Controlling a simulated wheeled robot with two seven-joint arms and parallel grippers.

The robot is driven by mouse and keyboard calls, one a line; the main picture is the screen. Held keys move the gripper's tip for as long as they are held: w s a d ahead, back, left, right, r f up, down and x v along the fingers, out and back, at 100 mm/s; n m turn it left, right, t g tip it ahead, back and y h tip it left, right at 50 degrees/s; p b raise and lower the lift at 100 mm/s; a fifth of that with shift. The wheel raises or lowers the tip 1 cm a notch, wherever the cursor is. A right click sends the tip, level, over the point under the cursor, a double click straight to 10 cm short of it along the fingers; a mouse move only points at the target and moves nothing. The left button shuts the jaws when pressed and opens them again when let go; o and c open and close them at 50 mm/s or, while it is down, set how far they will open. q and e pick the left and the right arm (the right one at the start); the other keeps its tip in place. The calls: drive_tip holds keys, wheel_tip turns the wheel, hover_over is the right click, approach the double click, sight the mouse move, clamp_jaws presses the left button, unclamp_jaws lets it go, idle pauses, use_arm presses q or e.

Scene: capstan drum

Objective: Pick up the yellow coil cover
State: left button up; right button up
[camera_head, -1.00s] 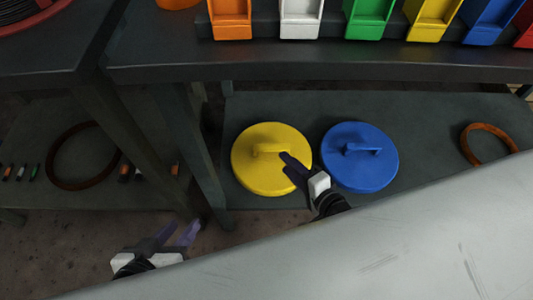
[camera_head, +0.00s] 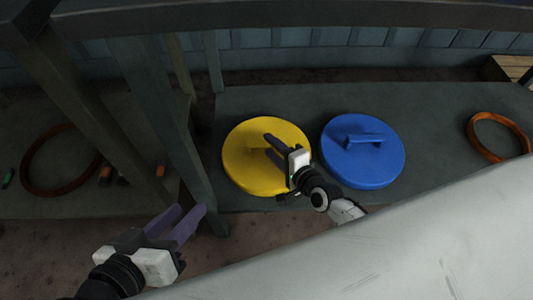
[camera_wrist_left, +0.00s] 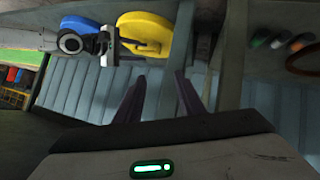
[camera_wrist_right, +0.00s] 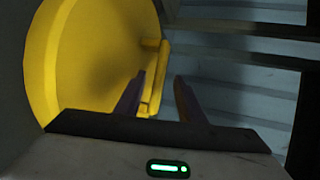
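The yellow coil cover (camera_head: 240,170) is a round disc with a raised bar handle (camera_head: 257,143), lying on the low shelf (camera_head: 300,98). My right gripper (camera_head: 269,145) is open above the cover's right part, its fingertips close to the handle and partly hiding it. In the right wrist view the yellow cover (camera_wrist_right: 100,50) fills the left, and its handle (camera_wrist_right: 161,70) shows ahead, roughly between the two spread fingers (camera_wrist_right: 158,88). I cannot tell whether they touch it. My left gripper (camera_head: 190,214) is open and empty, low and left of the shelf.
A blue cover (camera_head: 362,165) with a similar handle lies just right of the yellow one. An orange ring (camera_head: 478,142) lies farther right. A dark table leg (camera_head: 188,150) stands left of the yellow cover. A pale slanted surface (camera_head: 400,255) fills the lower right.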

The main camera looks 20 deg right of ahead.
drive_tip(key=shift+w+a+f, duration=0.2)
drive_tip(key=shift+w, duration=0.45)
clamp_jaws()
use_arm(q)
drive_tip(key=shift+d+r, duration=0.15)
drive_tip(key=shift+r, duration=0.15)
use_arm(e)
drive_tip(key=shift+s+f, duration=0.1)
